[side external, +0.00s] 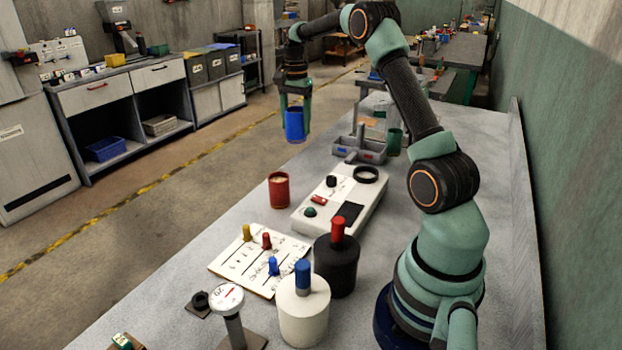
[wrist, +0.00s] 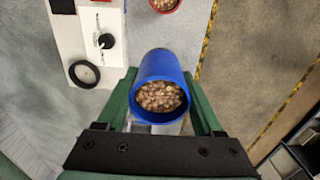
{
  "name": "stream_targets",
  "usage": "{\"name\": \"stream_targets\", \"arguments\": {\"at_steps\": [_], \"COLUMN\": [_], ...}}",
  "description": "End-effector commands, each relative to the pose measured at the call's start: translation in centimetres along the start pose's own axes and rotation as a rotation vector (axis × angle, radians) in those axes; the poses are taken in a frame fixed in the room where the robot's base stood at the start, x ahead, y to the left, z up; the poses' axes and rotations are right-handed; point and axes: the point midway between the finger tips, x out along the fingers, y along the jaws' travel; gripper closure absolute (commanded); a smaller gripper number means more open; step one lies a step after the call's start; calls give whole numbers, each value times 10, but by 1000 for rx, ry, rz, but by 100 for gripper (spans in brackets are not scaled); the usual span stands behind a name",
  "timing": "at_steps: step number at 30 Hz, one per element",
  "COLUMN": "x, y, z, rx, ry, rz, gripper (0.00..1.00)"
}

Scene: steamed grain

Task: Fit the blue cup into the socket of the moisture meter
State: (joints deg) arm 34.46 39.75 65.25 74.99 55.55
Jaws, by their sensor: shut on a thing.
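The blue cup (side external: 294,124) is held upright in the air by my gripper (side external: 294,100), beyond the meter in the side external view. In the wrist view the blue cup (wrist: 160,66) is filled with grain, and my gripper's green fingers (wrist: 160,108) are shut on its two sides. The moisture meter (side external: 312,218) is a white box on the table with a black ring socket (side external: 366,174) at its far end. The socket also shows in the wrist view (wrist: 85,74), left of the cup, and looks empty. The cup is apart from the meter.
A red cup (side external: 278,190) of grain stands beside the meter. A grey tray (side external: 345,152) and a green cup (side external: 394,142) stand behind it. A white jar (side external: 303,312), a black jar (side external: 336,272), a board with pegs (side external: 240,258) and a dial gauge (side external: 229,299) are nearer the camera.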

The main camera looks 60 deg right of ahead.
Motion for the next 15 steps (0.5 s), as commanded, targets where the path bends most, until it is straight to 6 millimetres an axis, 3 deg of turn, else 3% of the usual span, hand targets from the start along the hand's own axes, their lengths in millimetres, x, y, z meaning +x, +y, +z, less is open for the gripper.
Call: {"name": "stream_targets", "arguments": {"at_steps": [3, 8, 11, 15], "x": [-24, -40, -41, -28], "y": [0, 0, 7, 35], "z": [0, -1, -7, -28], "rx": [0, 0, 3, 8], "ry": [2, 1, 0, -2], "rz": [-3, -1, 1, 2], "gripper": [87, 87, 87, 87]}}
